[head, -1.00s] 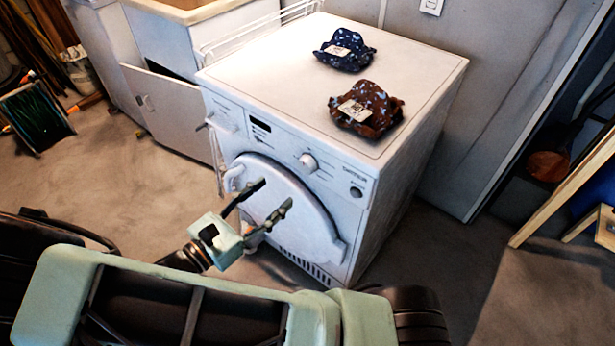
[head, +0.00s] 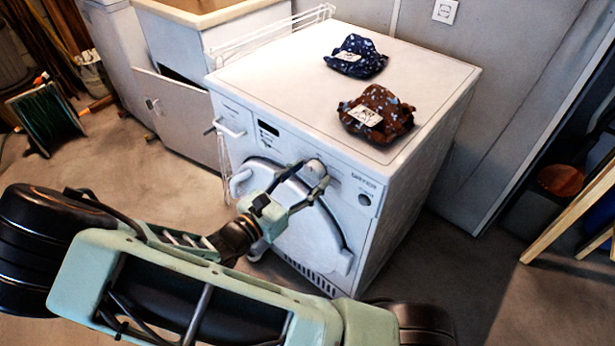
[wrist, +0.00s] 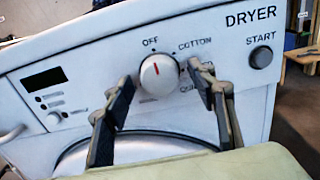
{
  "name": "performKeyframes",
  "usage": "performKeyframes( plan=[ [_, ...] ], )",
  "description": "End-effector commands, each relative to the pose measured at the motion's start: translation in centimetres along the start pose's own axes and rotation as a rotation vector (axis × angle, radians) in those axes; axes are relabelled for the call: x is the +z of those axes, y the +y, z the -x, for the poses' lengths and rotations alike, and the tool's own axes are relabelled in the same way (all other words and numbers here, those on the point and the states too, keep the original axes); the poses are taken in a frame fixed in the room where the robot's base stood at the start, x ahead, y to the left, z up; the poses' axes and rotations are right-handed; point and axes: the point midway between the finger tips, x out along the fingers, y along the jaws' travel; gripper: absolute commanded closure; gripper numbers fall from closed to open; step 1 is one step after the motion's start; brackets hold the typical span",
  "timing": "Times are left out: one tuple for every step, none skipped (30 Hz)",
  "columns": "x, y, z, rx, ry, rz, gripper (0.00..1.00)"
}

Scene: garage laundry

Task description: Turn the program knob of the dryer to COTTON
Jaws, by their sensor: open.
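The white dryer (head: 290,75) stands ahead of me. Its round white program knob (wrist: 160,76) is in the middle of the wrist view, with its red mark pointing up to OFF. COTTON is printed up and right of the knob. A lower label at the right is partly hidden by a finger. My gripper (wrist: 162,80) is open, with one fingertip at the left and one at the right of the knob. I cannot tell whether either touches it. In the head view the fingers of my gripper (head: 312,176) are at the knob (head: 314,167).
A START button (wrist: 261,57) is right of the knob, and a dark display (wrist: 44,78) is left. Two patterned cloth items, blue (head: 356,56) and brown (head: 377,114), lie on the dryer top. A white rack (head: 265,38) stands behind left.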

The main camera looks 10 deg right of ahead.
Motion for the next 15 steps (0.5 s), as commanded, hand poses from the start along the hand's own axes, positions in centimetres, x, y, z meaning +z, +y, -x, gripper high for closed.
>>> performKeyframes(
  plan=[
    [0.0,-0.01,-0.05,0.0,0.0,0.0,0.48],
    [0.0,0.0,-0.05,0.0,0.0,0.0,0.48],
    [0.0,0.0,-0.04,0.0,0.0,0.0,0.48],
    [0.01,0.0,-0.03,0.0,0.0,0.0,0.48],
    [0.01,0.01,-0.03,0.0,0.0,0.0,0.48],
    [0.01,0.01,-0.02,0.0,0.0,0.0,0.48],
    [0.01,0.01,-0.02,0.0,0.0,0.0,0.51],
    [0.01,0.01,-0.01,0.0,0.0,0.0,0.54],
    [0.01,0.01,-0.01,0.0,0.0,0.0,0.59],
    [0.01,0.01,0.0,0.0,0.0,0.0,0.62],
    [0.01,0.02,0.0,0.0,0.0,0.0,0.66],
    [0.01,0.02,0.01,0.0,0.0,0.0,0.7],
    [0.01,0.02,0.01,0.0,0.0,0.0,0.73],
    [0.01,0.02,0.01,0.0,0.0,0.0,0.77],
    [0.01,0.02,0.01,0.0,0.0,0.0,0.81]
  ],
)
